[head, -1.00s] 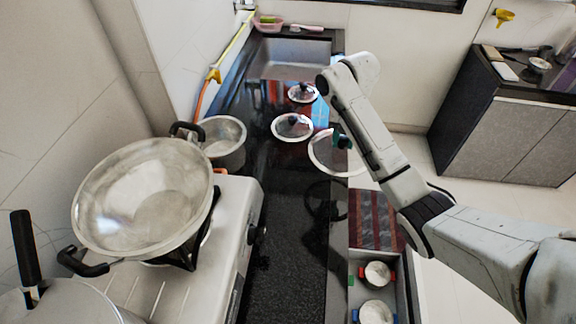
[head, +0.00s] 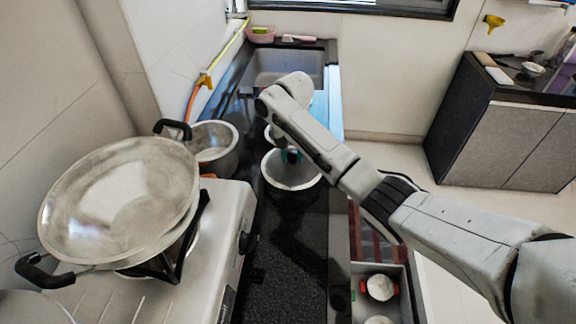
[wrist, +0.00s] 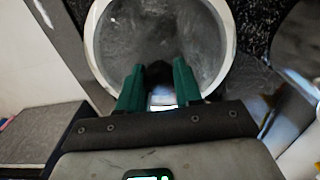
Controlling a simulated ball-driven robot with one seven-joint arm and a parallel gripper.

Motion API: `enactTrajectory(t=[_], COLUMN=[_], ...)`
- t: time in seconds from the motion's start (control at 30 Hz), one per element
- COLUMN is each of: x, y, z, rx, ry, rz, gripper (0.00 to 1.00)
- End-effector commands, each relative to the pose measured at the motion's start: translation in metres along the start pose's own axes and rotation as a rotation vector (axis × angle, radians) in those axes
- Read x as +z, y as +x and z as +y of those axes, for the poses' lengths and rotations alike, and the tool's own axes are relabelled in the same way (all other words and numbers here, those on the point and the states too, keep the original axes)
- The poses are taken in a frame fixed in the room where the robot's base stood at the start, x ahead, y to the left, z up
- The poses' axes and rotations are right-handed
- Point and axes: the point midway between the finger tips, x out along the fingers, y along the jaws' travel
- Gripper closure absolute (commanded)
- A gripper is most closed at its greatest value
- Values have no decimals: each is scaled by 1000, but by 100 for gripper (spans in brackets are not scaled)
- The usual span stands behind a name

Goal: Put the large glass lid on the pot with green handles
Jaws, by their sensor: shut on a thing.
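The large glass lid (head: 291,176), clear with a pale metal rim, hangs over the dark counter in the head view. My gripper (head: 292,156), with green fingers, is shut on its dark knob. In the wrist view the lid (wrist: 205,25) lies just beyond my gripper (wrist: 158,84), and the knob is between the fingers. I cannot make out a pot with green handles for certain. An open drawer holds a small pot with red handles (head: 380,288) and another pot (head: 378,320), cut off by the lower edge, its handles not clear.
A large wok (head: 120,205) stands on the white stove (head: 222,215) at left. A metal pot (head: 213,142) is behind it. Another lid (head: 270,136) is partly hidden by my arm. The sink (head: 285,66) is at the back. Dark counter (head: 285,260) in front of the lid is clear.

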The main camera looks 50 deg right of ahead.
Motion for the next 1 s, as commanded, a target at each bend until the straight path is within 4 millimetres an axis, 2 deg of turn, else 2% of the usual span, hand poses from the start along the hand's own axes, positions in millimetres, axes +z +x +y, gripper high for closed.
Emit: enactTrajectory(t=[0.23, 0.4, 0.67, 0.7, 0.93, 1.0], x=[-2, -2, -2, -2, -2, -2], y=[18, 38, 43, 44, 44, 44], z=[-15, -14, -14, -14, -14, -14], rx=[2, 1, -1, 0, 0, 0], ry=[0, 0, 0, 0, 0, 0], rz=[1, 0, 2, 1, 0, 0], gripper=[100, 100, 100, 63, 41, 40])
